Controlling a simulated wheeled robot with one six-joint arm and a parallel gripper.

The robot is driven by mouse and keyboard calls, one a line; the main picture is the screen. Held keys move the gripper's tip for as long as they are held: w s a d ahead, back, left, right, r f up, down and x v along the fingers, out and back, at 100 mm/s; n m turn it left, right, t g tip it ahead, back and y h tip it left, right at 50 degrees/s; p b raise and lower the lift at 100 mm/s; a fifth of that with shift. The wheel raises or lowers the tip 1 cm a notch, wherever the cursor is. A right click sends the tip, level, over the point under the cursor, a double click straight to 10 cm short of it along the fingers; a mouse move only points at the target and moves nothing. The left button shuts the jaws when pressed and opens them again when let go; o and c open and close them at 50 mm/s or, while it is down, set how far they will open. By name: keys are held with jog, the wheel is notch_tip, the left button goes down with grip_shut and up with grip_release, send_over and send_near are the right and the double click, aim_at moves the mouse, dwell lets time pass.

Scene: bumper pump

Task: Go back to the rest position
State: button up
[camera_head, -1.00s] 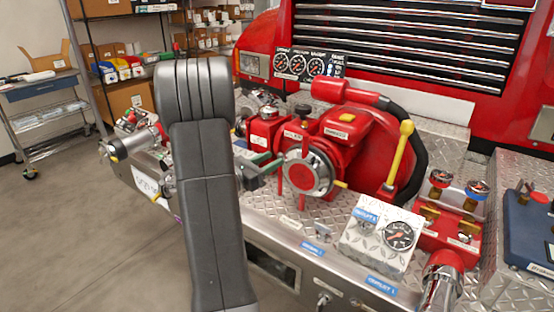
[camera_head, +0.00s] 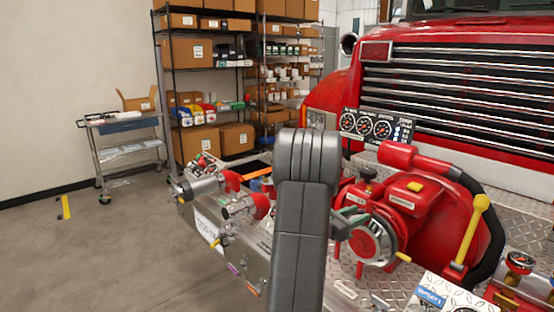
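My dark grey arm (camera_head: 300,225) stands upright in the lower middle of the head view, in front of the bumper. A green and dark part that may be my gripper shows just right of the arm, beside the red pump (camera_head: 405,205); the arm hides most of it, and I cannot make out its fingers. The pump sits on the diamond-plate bumper with a yellow-handled lever (camera_head: 470,228) on its right.
Metal outlets with red caps (camera_head: 207,186) line the bumper's left end. A gauge panel (camera_head: 379,127) stands behind the pump. Shelves with boxes (camera_head: 197,141) and a cart (camera_head: 122,124) stand at the back left.

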aim_at(367, 211)
jog(key=x, duration=0.4)
jog(key=shift+w+d+r+p, duration=0.1)
jog(key=shift+w+d+p, duration=0.05)
jog(key=shift+d+p, duration=0.25)
jog(key=shift+a, duration=0.15)
jog(key=shift+a, duration=0.2)
jog(key=f+b+v, duration=0.1)
jog(key=b+v, duration=0.2)
jog(key=v, duration=1.1)
jog(key=p+x, duration=0.1)
jog(key=x, duration=0.3)
jog(key=p+x, duration=0.1)
jog(key=x, duration=0.4)
jog(key=r+p+x, duration=0.1)
jog(key=x, duration=0.4)
jog(key=shift+d, duration=0.4)
jog(key=shift+s+d+f+m, duration=0.1)
jog(key=shift+s+m, duration=0.3)
